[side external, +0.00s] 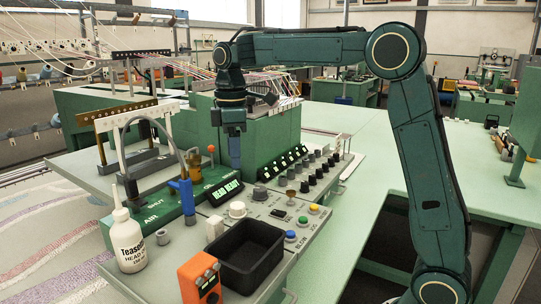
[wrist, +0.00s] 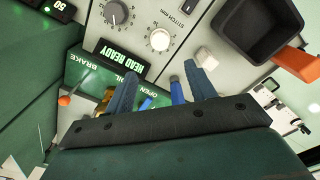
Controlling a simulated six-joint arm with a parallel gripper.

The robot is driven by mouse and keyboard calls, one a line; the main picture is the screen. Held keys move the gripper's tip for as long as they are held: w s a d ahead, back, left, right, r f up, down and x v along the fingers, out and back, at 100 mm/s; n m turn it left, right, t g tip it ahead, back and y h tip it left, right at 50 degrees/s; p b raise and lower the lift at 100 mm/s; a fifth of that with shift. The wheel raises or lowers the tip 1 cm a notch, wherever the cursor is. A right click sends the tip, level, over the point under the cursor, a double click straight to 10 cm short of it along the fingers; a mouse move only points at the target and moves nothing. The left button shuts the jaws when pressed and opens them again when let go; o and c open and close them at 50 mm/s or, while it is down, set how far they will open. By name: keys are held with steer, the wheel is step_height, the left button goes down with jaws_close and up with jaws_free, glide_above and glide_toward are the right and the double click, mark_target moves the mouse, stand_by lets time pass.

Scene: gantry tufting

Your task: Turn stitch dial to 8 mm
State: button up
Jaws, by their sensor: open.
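The stitch dial is a white round knob (wrist: 159,40) with tick marks around it, on a light grey panel; the words "STITCH mm" are printed beside it in the wrist view. Its setting is too small to read. The same white knob (side external: 237,209) shows in the side view, behind the black tray. My gripper (side external: 235,163) points down, above and behind the knob, near the "HEAD READY" display (side external: 228,189). In the wrist view my gripper (wrist: 160,68) has its two blue-grey fingers apart, with nothing held and the knob beyond their tips.
A grey knob (wrist: 116,12) sits close to the stitch dial. A white block (side external: 214,228), a black tray (side external: 243,258) and an orange box (side external: 200,279) stand in front.

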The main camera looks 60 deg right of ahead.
mark_target(237, 205)
step_height(237, 205, down, 13)
steer(key=shift+f, duration=0.1)
stand_by(0.6)
steer(key=shift+c, duration=0.2)
steer(key=c, duration=0.9)
